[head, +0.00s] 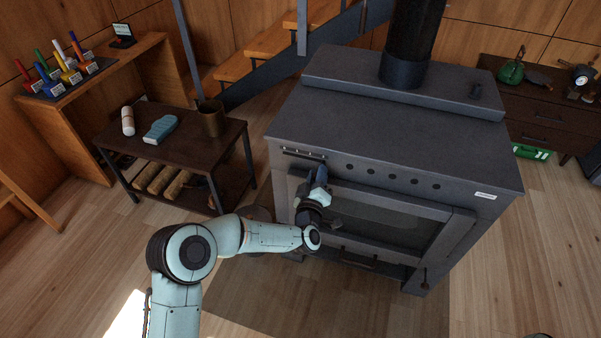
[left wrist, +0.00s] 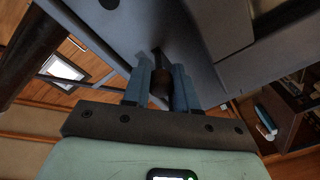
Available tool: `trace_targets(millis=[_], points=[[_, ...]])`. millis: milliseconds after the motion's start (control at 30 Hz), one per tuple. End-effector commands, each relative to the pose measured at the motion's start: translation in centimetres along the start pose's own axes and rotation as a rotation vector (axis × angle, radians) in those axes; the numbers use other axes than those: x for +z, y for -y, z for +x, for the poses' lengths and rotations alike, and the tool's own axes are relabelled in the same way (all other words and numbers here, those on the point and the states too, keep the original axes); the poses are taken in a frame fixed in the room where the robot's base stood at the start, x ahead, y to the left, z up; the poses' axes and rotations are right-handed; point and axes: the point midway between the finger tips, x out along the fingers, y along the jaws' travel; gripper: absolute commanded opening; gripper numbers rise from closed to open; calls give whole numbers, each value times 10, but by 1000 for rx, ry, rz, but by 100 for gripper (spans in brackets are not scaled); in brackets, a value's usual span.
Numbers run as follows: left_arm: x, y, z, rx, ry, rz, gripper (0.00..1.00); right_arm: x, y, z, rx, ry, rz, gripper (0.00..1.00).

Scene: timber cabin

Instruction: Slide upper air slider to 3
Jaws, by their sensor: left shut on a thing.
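The dark grey stove (head: 400,130) stands at the centre right. A slim slot with a bar, the upper air slider (head: 303,153), runs along the upper left of its front. My left gripper (head: 319,174) is at the stove front, just below the right end of this slot. In the left wrist view its two blue-grey fingers (left wrist: 161,90) are shut on a small dark brown knob (left wrist: 160,86), which looks like the slider's knob. The gripper hides the knob in the head view. No scale numbers can be read. My right gripper is not in view.
The stove's glass door (head: 385,212) is below the slider, with a lower handle (head: 345,258) under it. A dark dresser (head: 540,108) is at the right.

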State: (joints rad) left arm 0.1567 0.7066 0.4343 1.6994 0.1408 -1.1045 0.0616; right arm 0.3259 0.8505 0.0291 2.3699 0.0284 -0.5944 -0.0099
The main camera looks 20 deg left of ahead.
Motion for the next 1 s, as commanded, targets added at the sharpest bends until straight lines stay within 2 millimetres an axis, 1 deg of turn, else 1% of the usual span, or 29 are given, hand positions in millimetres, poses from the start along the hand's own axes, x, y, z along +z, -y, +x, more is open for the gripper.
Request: trace_targets(millis=[33,300,333,367,400,667,767,867,967,1000], points=[[5,-3,-1,2,8,-1,0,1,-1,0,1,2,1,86],[6,-5,-2,4,12,-2,0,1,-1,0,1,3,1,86],[7,-5,-2,5,12,-2,30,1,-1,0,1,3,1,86],[7,-5,-2,5,12,-2,40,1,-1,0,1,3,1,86],[6,-5,-2,5,11,-2,52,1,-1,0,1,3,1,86],[4,-3,-1,2,6,-1,52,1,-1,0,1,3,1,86],[4,-3,-4,2,6,0,52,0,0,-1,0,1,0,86],[3,-4,-13,2,7,0,52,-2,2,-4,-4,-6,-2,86],[2,-4,-30,2,8,2,52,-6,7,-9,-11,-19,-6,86],[3,-4,-39,2,9,2,52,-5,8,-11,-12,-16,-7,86]])
